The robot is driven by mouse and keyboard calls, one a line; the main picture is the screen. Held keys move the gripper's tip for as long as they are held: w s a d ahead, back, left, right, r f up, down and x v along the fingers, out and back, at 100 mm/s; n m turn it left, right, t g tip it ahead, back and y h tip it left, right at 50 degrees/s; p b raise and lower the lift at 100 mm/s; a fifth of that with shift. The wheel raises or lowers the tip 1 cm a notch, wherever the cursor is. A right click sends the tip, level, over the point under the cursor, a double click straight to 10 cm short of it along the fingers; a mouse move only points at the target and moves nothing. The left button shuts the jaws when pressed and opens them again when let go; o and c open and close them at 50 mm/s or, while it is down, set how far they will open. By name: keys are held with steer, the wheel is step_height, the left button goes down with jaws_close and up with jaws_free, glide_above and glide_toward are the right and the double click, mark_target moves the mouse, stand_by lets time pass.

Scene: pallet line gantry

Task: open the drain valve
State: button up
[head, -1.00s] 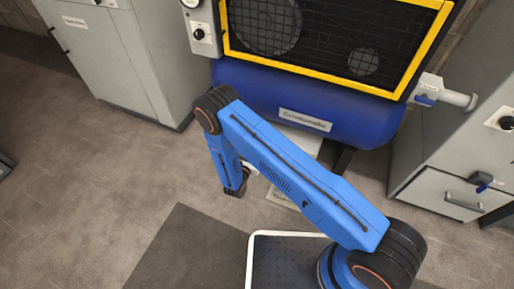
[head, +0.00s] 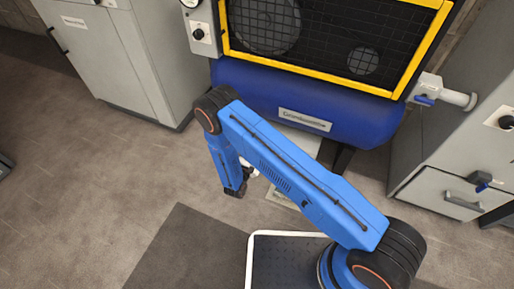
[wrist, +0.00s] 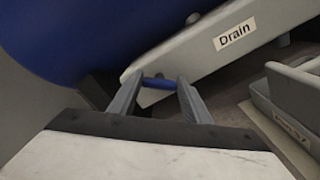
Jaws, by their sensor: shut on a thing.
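In the wrist view, my gripper (wrist: 160,86) is shut on a small blue handle (wrist: 157,83), which lies crosswise between its two grey fingers. The handle is at the lower left end of a light grey bar with a "Drain" label (wrist: 235,34), below a dark blue rounded tank (wrist: 70,35). In the head view, my arm's end hangs low in front of the blue tank (head: 270,100); the fingers and the drain handle are hidden there.
A grey tray-like container (wrist: 292,95) is close to the right of my gripper. A grey cabinet (head: 120,60) stands at the left. A grey unit with a drawer (head: 435,190) and a blue-handled side valve (head: 425,99) are at the right. The floor at the left is clear.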

steer(key=shift+s+d+f+m, duration=0.1)
steer(key=shift+f+m, duration=0.05)
steer(key=shift+m, duration=2.3)
steer(key=shift+f+m, duration=0.1)
steer(key=shift+m, duration=2.35)
steer(key=o, duration=1)
steer(key=shift+o, duration=0.2)
steer(key=v, duration=1.7)
steer(key=shift+s, duration=0.15)
